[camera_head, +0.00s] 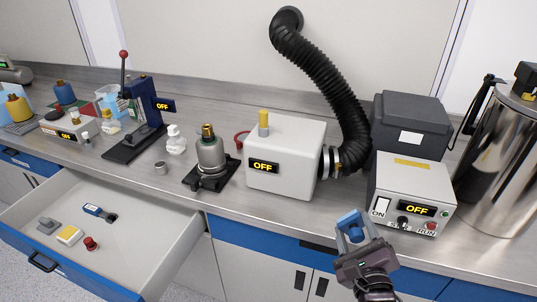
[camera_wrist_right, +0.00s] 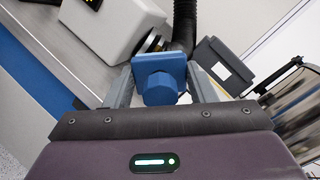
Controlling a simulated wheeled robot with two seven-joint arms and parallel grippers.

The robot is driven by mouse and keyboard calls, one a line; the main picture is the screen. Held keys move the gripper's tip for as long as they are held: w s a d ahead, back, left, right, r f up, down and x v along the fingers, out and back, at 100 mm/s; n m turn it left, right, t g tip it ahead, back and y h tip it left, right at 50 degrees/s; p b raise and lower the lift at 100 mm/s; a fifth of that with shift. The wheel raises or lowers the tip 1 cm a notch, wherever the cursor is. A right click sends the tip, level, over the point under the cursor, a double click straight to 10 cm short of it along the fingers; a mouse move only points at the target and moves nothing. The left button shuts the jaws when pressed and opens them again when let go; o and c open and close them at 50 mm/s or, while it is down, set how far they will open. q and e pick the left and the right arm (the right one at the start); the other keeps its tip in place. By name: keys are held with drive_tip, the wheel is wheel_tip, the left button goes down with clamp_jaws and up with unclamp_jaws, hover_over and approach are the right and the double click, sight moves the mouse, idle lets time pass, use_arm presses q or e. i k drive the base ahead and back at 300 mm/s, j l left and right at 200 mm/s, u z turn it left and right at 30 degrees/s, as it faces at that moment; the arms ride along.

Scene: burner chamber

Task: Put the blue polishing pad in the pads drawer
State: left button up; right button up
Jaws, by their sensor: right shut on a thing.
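The blue polishing pad (camera_head: 349,217) is held in my right gripper (camera_head: 352,233), in front of the counter's front edge. In the right wrist view the pad (camera_wrist_right: 162,88) shows as a blue plate with a blue knob, between the two grey fingers of the shut right gripper (camera_wrist_right: 160,92). An open drawer (camera_head: 140,240) juts out at the lower left, well to the left of the gripper. I cannot read a label on it. My left gripper is not in view.
The drawer holds a grey piece (camera_head: 48,225), a yellow-topped pad (camera_head: 69,235), a red knobbed piece (camera_head: 91,243) and a blue-and-dark tool (camera_head: 96,210). On the counter stand a white chamber (camera_head: 290,168) with a black hose (camera_head: 335,85), a control box (camera_head: 412,190) and a press (camera_head: 140,115).

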sight(103, 233)
drive_tip(key=i+j+u, duration=0.1)
drive_tip(key=j, duration=0.3)
drive_tip(key=i+j+u, duration=0.1)
drive_tip(key=j, duration=0.3)
drive_tip(key=i+j, duration=0.25)
drive_tip(key=i+j+u, duration=0.15)
drive_tip(key=j, duration=0.3)
drive_tip(key=i+j+u, duration=0.1)
drive_tip(key=i+j, duration=0.3)
drive_tip(key=j, duration=0.2)
drive_tip(key=i+j, duration=0.2)
drive_tip(key=j, duration=0.15)
drive_tip(key=i+j, duration=0.15)
drive_tip(key=j, duration=0.2)
